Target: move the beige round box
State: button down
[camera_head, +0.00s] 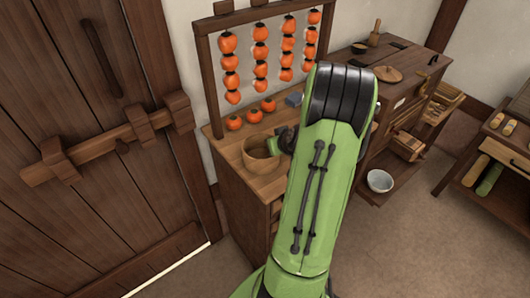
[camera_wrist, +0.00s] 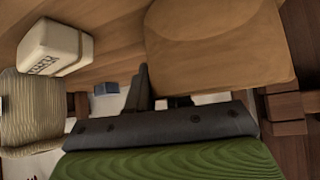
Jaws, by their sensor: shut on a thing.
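The beige round box (camera_head: 252,163) is on the left part of the wooden cabinet top in the head view, its open top facing up. In the wrist view its tan wall (camera_wrist: 215,45) fills the upper right. My gripper (camera_head: 277,147) is at the box's right side, partly hidden by my green arm. In the wrist view my gripper (camera_wrist: 158,95) has its dark fingers at the box's edge, shut on it. I cannot tell whether the box touches the cabinet top.
Several orange fruits hang on a wooden rack (camera_head: 207,75) behind the box, and loose ones (camera_head: 254,115) lie below. A small blue block (camera_head: 294,98) is nearby. A white labelled block (camera_wrist: 52,47) shows in the wrist view. A barred door (camera_head: 90,150) stands left.

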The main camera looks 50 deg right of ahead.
notch_tip(320, 180, up, 10)
jog(key=p, duration=0.2)
jog(key=shift+w+a, duration=0.1)
jog(key=w+a+n+t+y, duration=0.1)
jog(key=w+a+n+y, duration=0.1)
jog(key=w+a, duration=0.35)
jog(key=w+a+n+y, duration=0.1)
jog(key=w+a+n, duration=0.15)
jog(key=a, duration=0.65)
jog(key=w+a+f+n+y, duration=0.1)
jog(key=a+n+y, duration=0.1)
jog(key=a, duration=0.8)
jog(key=w+a+f+n+y, duration=0.1)
jog(key=w+a+n+y, duration=0.1)
jog(key=a, duration=0.8)
notch_tip(320, 180, down, 20)
jog(key=s+m+h, duration=0.2)
jog(key=m, duration=0.1)
jog(key=shift+s+a+h, duration=0.15)
jog(key=shift+h, duration=0.25)
